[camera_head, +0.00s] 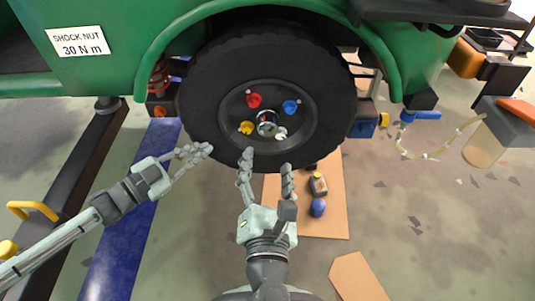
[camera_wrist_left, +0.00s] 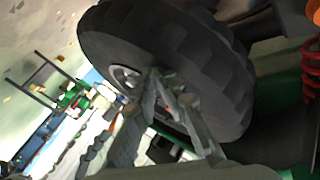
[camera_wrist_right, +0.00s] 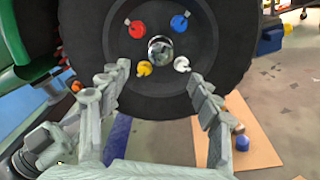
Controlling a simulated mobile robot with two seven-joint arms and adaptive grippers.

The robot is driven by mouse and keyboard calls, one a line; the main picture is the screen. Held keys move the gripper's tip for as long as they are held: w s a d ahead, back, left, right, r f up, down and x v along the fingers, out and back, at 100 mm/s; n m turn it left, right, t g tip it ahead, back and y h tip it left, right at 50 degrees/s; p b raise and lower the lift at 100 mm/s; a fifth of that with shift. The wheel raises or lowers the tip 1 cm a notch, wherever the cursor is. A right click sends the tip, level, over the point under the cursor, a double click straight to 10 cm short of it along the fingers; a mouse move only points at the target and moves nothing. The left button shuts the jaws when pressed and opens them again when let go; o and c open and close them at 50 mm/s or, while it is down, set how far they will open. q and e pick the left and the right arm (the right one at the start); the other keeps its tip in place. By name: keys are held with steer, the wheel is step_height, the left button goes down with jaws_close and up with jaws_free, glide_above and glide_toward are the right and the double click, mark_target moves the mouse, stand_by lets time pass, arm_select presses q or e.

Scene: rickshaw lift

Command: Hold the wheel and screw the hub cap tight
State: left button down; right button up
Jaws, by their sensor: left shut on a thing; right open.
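The black wheel (camera_head: 210,90) hangs under the green wheel arch. Its centre carries a silver hub cap (camera_head: 267,122), with red, blue, yellow and white lug pieces around it. The hub cap also shows in the right wrist view (camera_wrist_right: 160,49). My left gripper (camera_head: 203,150) is at the wheel's lower left edge and shut on the tyre. In the left wrist view its fingers (camera_wrist_left: 172,105) lie against the tyre; the exact contact is hidden. My right gripper (camera_head: 268,165) is open and empty below the hub cap, its fingers pointing up toward it, apart from it.
A cardboard sheet (camera_head: 325,220) lies on the floor below the wheel, with a blue-capped item (camera_head: 318,207) and a small bottle (camera_head: 318,184) on it. A hose (camera_head: 440,155) hangs at right.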

steer(key=w+r+g, duration=0.1)
steer(key=w+r, duration=0.2)
steer(key=w, duration=0.2)
steer(key=n+g, duration=0.7)
steer(key=g, duration=0.1)
glide_toward(268, 125)
steer(key=x, duration=1.1)
steer(key=shift+w+f, duration=0.2)
steer(key=shift+w, duration=0.05)
steer(key=shift+c, duration=0.6)
steer(key=c, duration=1)
steer(key=shift+c, duration=0.2)
steer(key=shift+m, duration=0.3)
